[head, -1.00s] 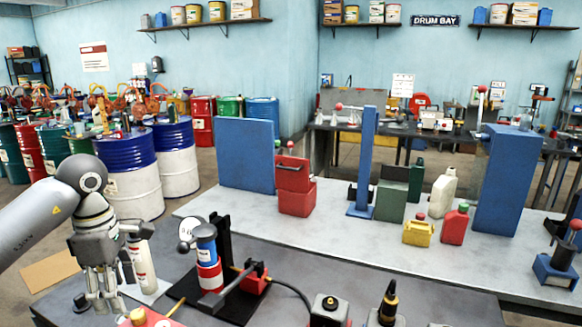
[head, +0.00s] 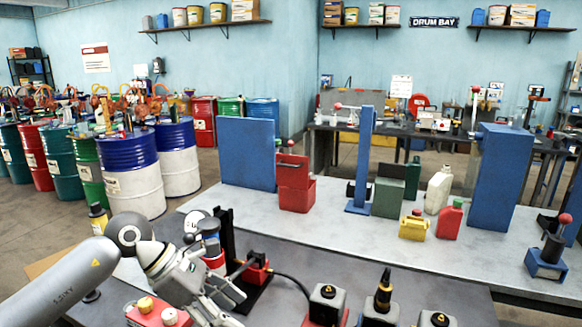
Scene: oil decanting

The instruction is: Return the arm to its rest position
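My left arm comes in from the lower left. Its gripper (head: 222,300) is low in the picture, tilted to the right. Its fingers look spread apart, with nothing visible between them. It is in front of the black stand (head: 227,232) with the blue and red-white cylinder (head: 212,250), partly covering that stand's base. I cannot tell whether it touches anything. My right arm and gripper are not in view.
A red box with yellow and white caps (head: 158,314) is just left of the gripper. The grey bench (head: 330,225) behind carries red, yellow and cream cans.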

